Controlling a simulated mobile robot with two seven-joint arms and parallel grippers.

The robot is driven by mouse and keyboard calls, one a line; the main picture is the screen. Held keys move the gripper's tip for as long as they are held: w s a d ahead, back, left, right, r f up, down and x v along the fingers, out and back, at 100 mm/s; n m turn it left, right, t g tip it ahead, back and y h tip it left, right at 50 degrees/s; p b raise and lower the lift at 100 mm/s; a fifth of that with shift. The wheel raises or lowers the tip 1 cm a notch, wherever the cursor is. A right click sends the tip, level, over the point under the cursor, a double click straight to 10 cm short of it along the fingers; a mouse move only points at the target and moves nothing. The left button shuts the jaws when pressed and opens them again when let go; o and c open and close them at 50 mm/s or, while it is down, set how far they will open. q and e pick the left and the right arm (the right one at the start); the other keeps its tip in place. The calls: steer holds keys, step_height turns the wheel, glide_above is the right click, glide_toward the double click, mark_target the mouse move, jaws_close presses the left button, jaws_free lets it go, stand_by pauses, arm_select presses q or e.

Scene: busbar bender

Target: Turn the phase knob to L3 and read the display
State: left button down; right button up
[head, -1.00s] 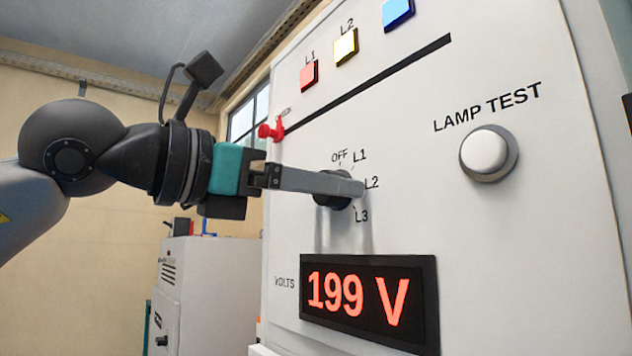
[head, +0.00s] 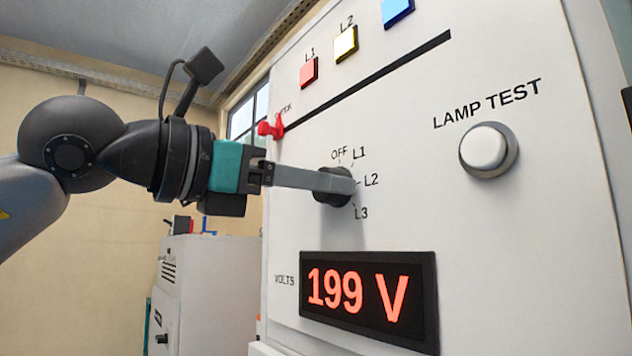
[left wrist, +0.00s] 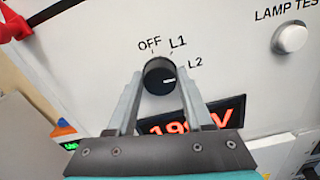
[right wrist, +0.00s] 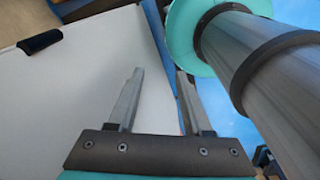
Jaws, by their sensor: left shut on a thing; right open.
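The round black phase knob (head: 334,188) is on the white panel, with OFF, L1, L2 and L3 printed around it. My left gripper (head: 340,182) reaches in from the left and is shut on the knob. In the left wrist view its fingers flank the knob (left wrist: 159,77), whose white mark points right, near or a little below L2; L3 is hidden there. The display (head: 368,300) below the knob reads 199 V in red. My right gripper (right wrist: 157,103) is open and empty in the right wrist view, away from the knob.
A white LAMP TEST button (head: 487,150) is to the right of the knob. Red, yellow and blue lamps sit above (head: 345,46). A red handle (head: 270,130) sticks out at the panel's left edge. A pale cabinet (head: 205,290) stands behind on the left.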

arm_select(q)
steer(key=m+b, duration=0.2)
steer(key=m, duration=0.6)
steer(key=shift+m, duration=0.3)
stand_by(0.6)
steer(key=shift+c, duration=1.5)
jaws_free()
steer(key=b+v, duration=0.3)
steer(key=v, duration=1.2)
steer(key=shift+b, duration=0.35)
